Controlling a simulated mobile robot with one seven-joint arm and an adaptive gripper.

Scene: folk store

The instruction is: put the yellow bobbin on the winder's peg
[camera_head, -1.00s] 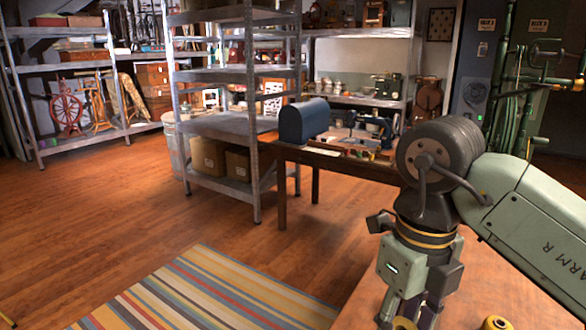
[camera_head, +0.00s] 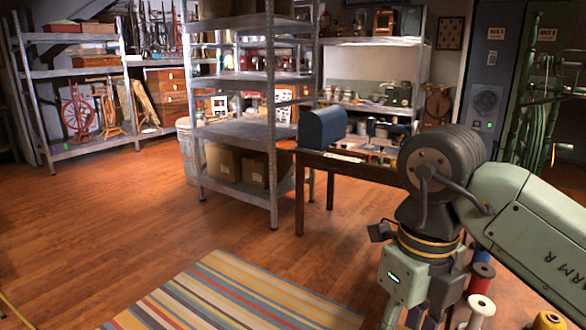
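A yellow bobbin (camera_head: 550,321) is at the bottom right, cut by the frame edge, with a dark centre hole in its top. It is right of my gripper (camera_head: 416,321) and apart from it. My gripper points down near the bottom centre. Its fingertips are cut off by the lower edge, so I cannot tell whether it is open, shut or holding something. I cannot make out the winder or its peg for certain.
Beside my gripper stand a white bobbin (camera_head: 481,304), a red one (camera_head: 483,272) and a blue one (camera_head: 481,255). A dark wooden table (camera_head: 350,168) with a blue case (camera_head: 322,127) stands behind. A striped rug (camera_head: 225,295) and bare floor lie left.

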